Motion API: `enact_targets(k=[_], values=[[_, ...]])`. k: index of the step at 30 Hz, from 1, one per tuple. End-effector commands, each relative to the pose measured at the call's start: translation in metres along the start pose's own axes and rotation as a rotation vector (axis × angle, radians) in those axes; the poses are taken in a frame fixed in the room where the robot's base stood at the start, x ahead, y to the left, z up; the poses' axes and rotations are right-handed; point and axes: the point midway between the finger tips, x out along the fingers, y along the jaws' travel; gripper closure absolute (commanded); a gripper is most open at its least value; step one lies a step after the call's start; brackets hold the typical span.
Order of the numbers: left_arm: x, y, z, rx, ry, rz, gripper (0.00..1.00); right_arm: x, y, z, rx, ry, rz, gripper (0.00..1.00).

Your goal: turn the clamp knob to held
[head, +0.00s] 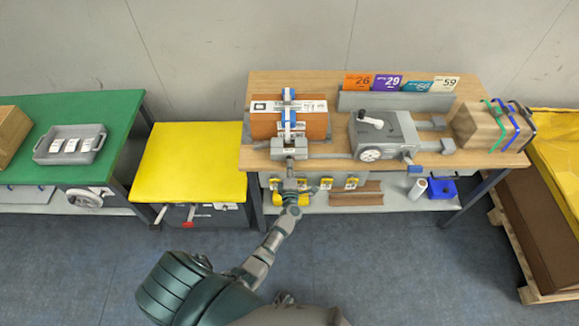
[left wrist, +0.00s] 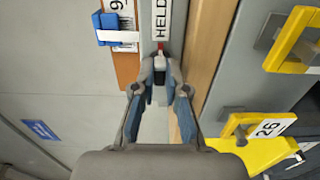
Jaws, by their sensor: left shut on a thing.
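The clamp is a grey block (head: 290,151) at the bench's front edge. A blue and white bar (head: 288,112) runs back from it over a brown box (head: 262,125) with a barcode strip on top. In the left wrist view a label reading HELD (left wrist: 161,20) is on the clamp, with a small red mark below it. The knob (left wrist: 159,78) is a small grey and dark piece under that mark. My left gripper (left wrist: 160,88) is shut on the knob, one finger on each side. It also shows in the head view (head: 290,178). My right gripper is out of view.
A grey machine (head: 385,133) with a white dial stands right of the box. Number cards 26, 29 and others stand behind. A yellow-topped cabinet (head: 190,162) is at the left. Yellow tagged pieces (left wrist: 292,40) hang below the bench edge, close to my left gripper.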

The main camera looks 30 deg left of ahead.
Motion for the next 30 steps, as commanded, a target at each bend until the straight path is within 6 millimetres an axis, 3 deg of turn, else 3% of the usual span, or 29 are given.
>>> enact_targets(k=[1, 4, 5, 7, 24, 30], values=[[-0.005, -0.009, 0.002, 0.004, -0.007, -0.017, 1.0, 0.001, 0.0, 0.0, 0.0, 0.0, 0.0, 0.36], [-0.005, -0.009, 0.002, 0.004, -0.007, -0.017, 1.0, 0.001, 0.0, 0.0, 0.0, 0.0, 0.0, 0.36], [-0.005, -0.009, 0.002, 0.004, -0.007, -0.017, 0.8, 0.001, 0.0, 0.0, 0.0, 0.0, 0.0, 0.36], [-0.004, -0.009, 0.002, 0.003, -0.007, -0.017, 0.63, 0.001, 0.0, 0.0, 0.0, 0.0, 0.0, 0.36], [-0.002, -0.003, 0.0, 0.001, -0.002, -0.006, 0.62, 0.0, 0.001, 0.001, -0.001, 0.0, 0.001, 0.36], [-0.022, -0.004, 0.001, -0.001, -0.003, -0.008, 0.62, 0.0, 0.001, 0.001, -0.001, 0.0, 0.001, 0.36]])
